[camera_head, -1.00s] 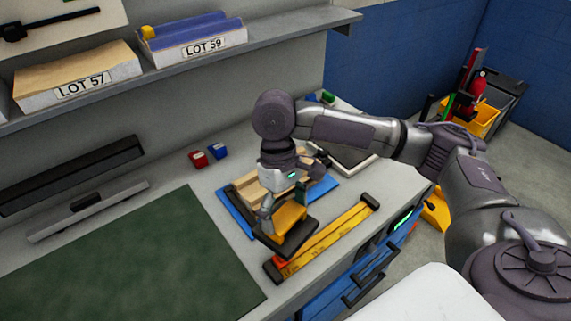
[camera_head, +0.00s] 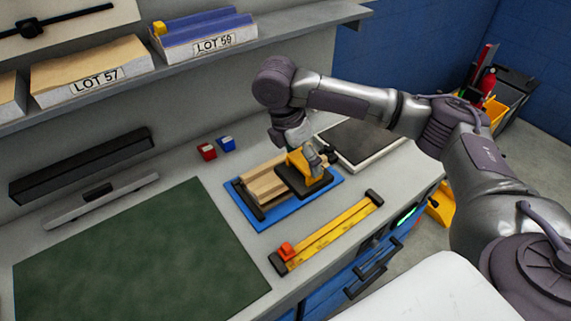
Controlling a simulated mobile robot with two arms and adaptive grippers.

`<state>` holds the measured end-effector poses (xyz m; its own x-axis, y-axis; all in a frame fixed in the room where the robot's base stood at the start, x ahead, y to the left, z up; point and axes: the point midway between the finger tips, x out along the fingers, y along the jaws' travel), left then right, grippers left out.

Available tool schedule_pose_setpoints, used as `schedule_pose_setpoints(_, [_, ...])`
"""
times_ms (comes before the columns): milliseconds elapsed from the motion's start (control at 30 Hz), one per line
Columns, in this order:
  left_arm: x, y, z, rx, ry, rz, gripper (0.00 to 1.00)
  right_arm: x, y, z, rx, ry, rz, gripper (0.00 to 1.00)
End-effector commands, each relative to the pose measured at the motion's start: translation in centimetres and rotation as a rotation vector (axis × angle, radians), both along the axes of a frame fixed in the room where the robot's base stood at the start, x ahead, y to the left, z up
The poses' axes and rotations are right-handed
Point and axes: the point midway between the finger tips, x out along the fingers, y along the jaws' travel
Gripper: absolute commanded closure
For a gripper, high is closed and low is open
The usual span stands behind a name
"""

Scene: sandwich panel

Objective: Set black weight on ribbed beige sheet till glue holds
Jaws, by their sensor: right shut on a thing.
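The ribbed beige sheet (camera_head: 262,186) lies on a blue board (camera_head: 266,221) on the bench. The black weight (camera_head: 292,185) has a flat dark base and a yellow block on top. My right gripper (camera_head: 313,158) is shut on the yellow block from above. The weight is at the right part of the sheet and covers it there; I cannot tell whether it touches or hovers just above. My left gripper is out of view.
A yellow ruler-like bar (camera_head: 330,232) with an orange slider (camera_head: 287,250) lies in front. A green mat (camera_head: 135,255) covers the left. Small red (camera_head: 207,151) and blue (camera_head: 226,143) blocks stand behind. A dark-topped tray (camera_head: 362,140) is at the right.

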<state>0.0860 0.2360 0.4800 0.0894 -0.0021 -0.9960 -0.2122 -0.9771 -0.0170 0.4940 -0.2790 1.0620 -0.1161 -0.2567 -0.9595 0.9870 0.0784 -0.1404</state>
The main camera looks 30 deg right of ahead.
Motion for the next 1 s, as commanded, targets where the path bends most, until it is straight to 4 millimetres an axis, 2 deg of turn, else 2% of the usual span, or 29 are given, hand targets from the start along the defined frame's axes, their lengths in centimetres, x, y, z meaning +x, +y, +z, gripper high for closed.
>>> schedule_pose_setpoints(500, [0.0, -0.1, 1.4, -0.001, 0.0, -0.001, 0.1, 3.4, -4.8, 2.4, -0.002, -0.007, 0.657, 0.79])
schedule_pose_setpoints(1000, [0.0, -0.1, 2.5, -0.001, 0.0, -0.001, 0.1, 6.0, -9.8, 4.5, -0.002, -0.008, 1.276, 0.79])
